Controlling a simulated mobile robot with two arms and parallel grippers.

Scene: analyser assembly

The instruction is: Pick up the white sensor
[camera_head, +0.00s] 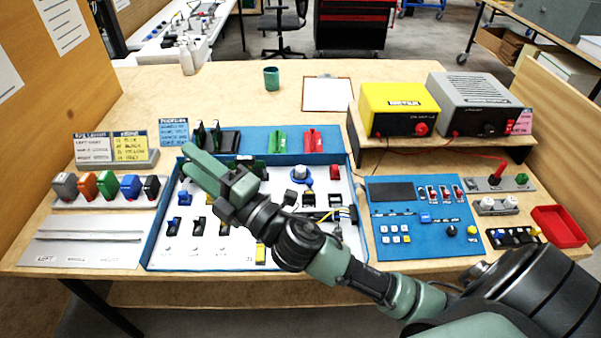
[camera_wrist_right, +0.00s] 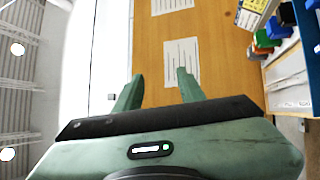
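My right gripper (camera_head: 187,158) reaches over the left part of the blue-edged tray (camera_head: 153,240), pointing to the upper left. In the right wrist view its two green fingers (camera_wrist_right: 158,88) stand apart with nothing between them. A row of small coloured blocks stands in a holder (camera_head: 95,205) at the left: a grey one (camera_head: 65,186), then orange, green, blue and black. Small white round parts (camera_head: 511,202) sit in a grey holder at the right. I cannot tell for sure which part is the white sensor. My left gripper is not in view.
My right arm covers part of the tray and its parts. A blue control panel (camera_head: 408,248), a red bin (camera_head: 560,222) and two power units, yellow (camera_head: 398,100) and grey (camera_head: 470,92), stand at the right. A green cup (camera_head: 271,77) and clipboard (camera_head: 327,94) stand behind.

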